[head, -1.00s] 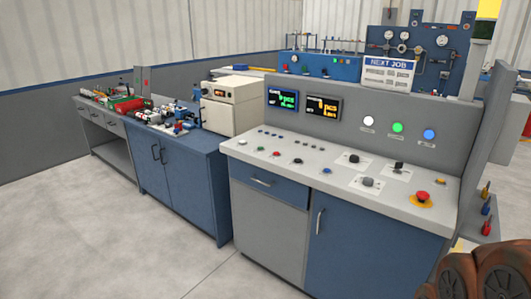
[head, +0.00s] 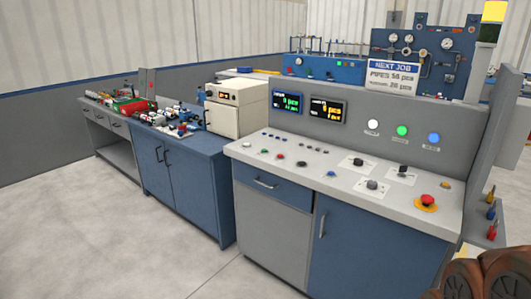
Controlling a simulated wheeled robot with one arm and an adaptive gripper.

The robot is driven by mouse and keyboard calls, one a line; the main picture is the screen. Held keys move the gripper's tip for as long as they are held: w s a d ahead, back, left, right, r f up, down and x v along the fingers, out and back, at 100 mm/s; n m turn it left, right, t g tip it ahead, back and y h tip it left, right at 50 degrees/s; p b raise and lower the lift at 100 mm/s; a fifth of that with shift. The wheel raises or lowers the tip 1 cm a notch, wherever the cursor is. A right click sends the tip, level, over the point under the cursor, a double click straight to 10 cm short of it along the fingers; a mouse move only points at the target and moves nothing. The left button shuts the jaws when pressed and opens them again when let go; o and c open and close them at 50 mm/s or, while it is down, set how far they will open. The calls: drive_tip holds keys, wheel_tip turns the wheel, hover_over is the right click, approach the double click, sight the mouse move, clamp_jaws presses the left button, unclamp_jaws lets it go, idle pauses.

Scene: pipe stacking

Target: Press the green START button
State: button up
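A grey control console (head: 340,185) with blue doors stands at the centre right. A round green light or button (head: 402,131) glows on its upright back panel, between a white one (head: 373,125) and a blue one (head: 433,138). Small coloured buttons (head: 301,164) also sit in a row on the sloped top. The labels are too small to read, so I cannot tell which is marked START. My gripper is not in view, and nothing touches the console's buttons.
A red mushroom button (head: 427,199) on a yellow base sits at the desk's right front. Two displays (head: 286,102) and a NEXT JOB sign (head: 393,75) are behind. A blue workbench (head: 180,175) stands left. Brown rounded shapes (head: 490,275) fill the lower right corner. The floor in front is open.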

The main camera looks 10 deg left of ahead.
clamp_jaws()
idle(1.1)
